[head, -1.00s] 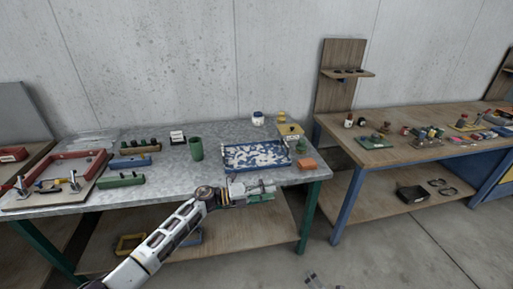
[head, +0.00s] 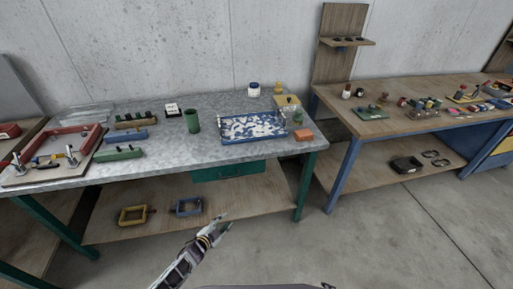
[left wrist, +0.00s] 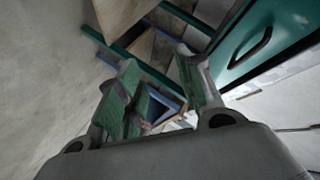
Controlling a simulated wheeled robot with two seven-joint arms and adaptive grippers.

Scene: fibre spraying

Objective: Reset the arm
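My left gripper (head: 222,224) is in front of the metal-topped bench (head: 170,173), below the level of its top and away from the objects on it. It is empty. Its two green-padded fingers stand apart in the left wrist view (left wrist: 160,90), with the green drawer and blue and green bench frame parts beyond. Only a small dark tip at the bottom edge of the head view (head: 328,286) may belong to my right gripper; its fingers cannot be made out.
A blue tray (head: 224,138), a green cup (head: 192,121) and an orange block (head: 304,134) are on the bench. A green drawer (head: 228,172) hangs under its front edge. A wooden lower shelf (head: 250,200) holds yellow and blue frames. Open floor (head: 380,240) lies to the right.

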